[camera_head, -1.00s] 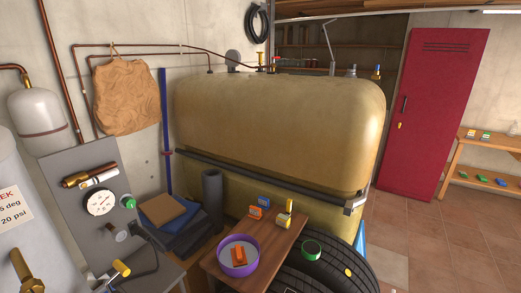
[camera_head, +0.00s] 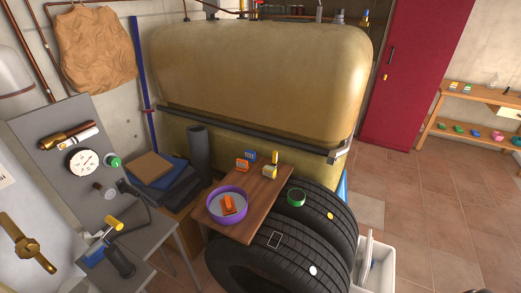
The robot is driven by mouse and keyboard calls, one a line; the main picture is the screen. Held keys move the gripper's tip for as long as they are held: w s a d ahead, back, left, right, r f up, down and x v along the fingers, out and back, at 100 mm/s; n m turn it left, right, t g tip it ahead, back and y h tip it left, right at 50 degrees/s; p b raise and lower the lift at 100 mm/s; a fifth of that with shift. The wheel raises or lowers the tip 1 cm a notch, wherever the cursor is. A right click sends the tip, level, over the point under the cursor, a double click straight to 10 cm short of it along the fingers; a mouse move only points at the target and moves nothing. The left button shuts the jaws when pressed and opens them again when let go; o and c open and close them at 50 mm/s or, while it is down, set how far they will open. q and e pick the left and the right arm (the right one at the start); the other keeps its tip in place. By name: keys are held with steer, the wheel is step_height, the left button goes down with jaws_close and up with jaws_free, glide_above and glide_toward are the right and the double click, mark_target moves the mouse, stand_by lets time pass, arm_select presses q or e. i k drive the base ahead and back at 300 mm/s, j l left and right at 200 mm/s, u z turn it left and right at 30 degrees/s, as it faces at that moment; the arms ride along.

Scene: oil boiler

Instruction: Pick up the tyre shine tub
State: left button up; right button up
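A small round green tub (camera_head: 296,198) with a dark top sits on the upper tyre (camera_head: 318,212), just right of the small wooden table. It looks like the tyre shine tub, but no label can be read. Neither of my grippers is in view.
The wooden table (camera_head: 262,205) holds a purple bowl (camera_head: 213,213) with an orange item inside and several small boxes. A large tan tank (camera_head: 260,75) stands behind. A second tyre (camera_head: 270,265) is in front. A white bin (camera_head: 381,268) stands right of the tyres. The tiled floor (camera_head: 450,215) is clear.

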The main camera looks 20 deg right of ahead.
mark_target(296, 197)
steer(key=z, duration=1.05)
steer(key=l+u, duration=0.15)
steer(key=u, duration=0.2)
